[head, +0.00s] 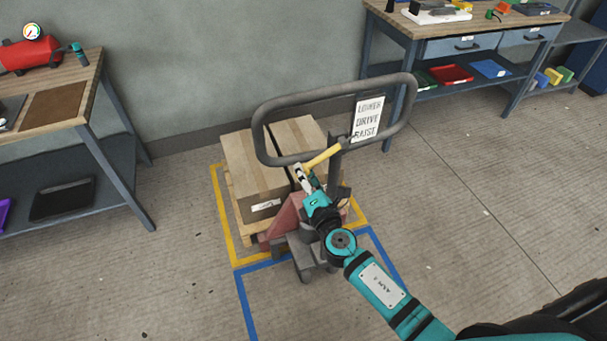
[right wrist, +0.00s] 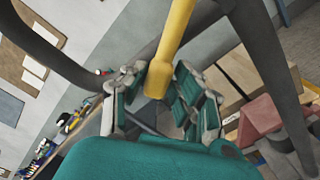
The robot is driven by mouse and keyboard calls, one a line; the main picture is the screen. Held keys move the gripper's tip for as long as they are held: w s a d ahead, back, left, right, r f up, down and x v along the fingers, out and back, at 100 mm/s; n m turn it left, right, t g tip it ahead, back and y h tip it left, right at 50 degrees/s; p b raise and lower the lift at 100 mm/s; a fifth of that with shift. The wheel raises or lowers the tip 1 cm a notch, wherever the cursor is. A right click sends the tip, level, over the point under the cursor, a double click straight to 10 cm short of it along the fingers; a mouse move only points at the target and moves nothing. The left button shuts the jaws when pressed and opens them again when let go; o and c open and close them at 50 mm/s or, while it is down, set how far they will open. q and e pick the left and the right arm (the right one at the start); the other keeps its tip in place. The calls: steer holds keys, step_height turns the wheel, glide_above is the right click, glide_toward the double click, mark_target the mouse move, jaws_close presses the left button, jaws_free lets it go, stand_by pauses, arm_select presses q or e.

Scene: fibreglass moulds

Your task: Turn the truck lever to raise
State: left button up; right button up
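The yellow lever (head: 323,156) sticks out from the handle post of the pallet truck, under the grey loop handle (head: 262,112). A sign (head: 367,118) on the handle reads LOWER, DRIVE, RAISE. My right gripper (head: 301,177) is at the lever's free end. In the right wrist view the end of the lever (right wrist: 165,60) lies between the two fingers (right wrist: 160,88). The fingers stand apart on either side of it, with a narrow gap showing, so they look open. My left gripper is not in view.
A cardboard box (head: 250,170) sits on a wooden pallet (head: 246,232) on the truck, inside yellow floor tape (head: 222,215). A workbench (head: 90,92) stands at left, another (head: 445,45) at back right. Floor at right is clear.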

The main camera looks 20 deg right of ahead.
steer(key=o, duration=0.3)
steer(key=shift+s, duration=0.15)
steer(key=s, duration=1.1)
steer(key=shift+s+d, duration=0.3)
steer(key=shift+s, duration=0.1)
steer(key=shift+f, duration=0.1)
steer(key=s+d+f+m+g+h, duration=0.1)
steer(key=s+d+f+m+g, duration=0.2)
steer(key=f, duration=0.8)
steer(key=s+d+f+m+g, duration=0.1)
steer(key=s+f+m+g, duration=0.25)
steer(key=f, duration=0.65)
steer(key=s+d+f+m+g+h, duration=0.1)
steer(key=s+d+f+m+g, duration=0.25)
steer(key=f, duration=0.75)
steer(key=s+a+f+m+g, duration=0.1)
steer(key=s+f+m, duration=0.3)
steer(key=s, duration=0.5)
steer(key=s+f+m+g+y, duration=0.1)
steer(key=s+f+m+g, duration=0.2)
steer(key=s+f, duration=0.3)
steer(key=s+a+f+m+g, duration=0.1)
steer(key=s+f+m+g, duration=0.2)
steer(key=s, duration=1)
step_height(320, 180, down, 3)
steer(key=shift+a+r+m, duration=0.15)
steer(key=shift+a+m, duration=0.15)
steer(key=shift+m, duration=0.6)
